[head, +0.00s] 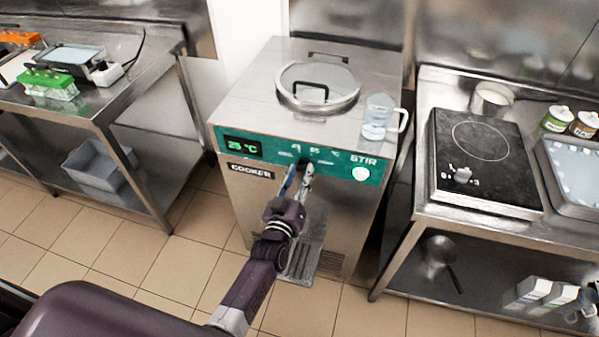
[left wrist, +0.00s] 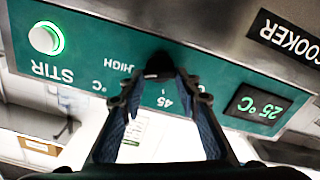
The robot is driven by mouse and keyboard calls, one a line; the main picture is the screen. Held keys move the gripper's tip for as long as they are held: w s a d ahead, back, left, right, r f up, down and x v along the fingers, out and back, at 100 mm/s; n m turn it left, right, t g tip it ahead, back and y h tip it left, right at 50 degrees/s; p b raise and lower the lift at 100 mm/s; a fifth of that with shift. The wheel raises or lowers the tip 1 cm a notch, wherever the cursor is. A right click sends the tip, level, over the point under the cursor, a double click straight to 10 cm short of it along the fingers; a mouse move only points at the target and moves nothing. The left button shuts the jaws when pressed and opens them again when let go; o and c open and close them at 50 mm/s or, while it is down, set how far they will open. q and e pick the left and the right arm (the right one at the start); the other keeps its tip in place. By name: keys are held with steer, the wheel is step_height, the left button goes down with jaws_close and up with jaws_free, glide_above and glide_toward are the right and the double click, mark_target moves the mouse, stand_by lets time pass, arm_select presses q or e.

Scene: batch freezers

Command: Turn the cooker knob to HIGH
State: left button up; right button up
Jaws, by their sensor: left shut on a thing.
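The cooker (head: 300,135) is a steel box with a green front panel. Its display (head: 243,147) reads 25 °C. My left gripper (head: 305,172) reaches the middle of this panel. In the left wrist view, which is upside down, its fingers (left wrist: 160,78) close in on the small dark knob (left wrist: 158,62). The fingers hide most of the knob, so I cannot tell where it points. The HIGH label (left wrist: 118,67) and a 45 mark (left wrist: 164,102) show beside it. A grey shape at the right edge may be my right gripper (head: 582,303); its jaws are unclear.
A lit round STIR button (head: 361,174) sits right of the knob. A clear jug (head: 377,117) and a round lid (head: 318,85) are on top. A drip grate (head: 301,264) juts out below. Steel tables stand on both sides; the right one holds a black hotplate (head: 482,165).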

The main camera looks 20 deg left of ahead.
arm_select(q)
steer(key=shift+d+m, duration=0.1)
steer(key=shift+m, duration=0.5)
steer(key=shift+f, duration=0.1)
steer(key=o, duration=1.2)
steer(key=shift+c, duration=0.2)
steer(key=s, duration=1.2)
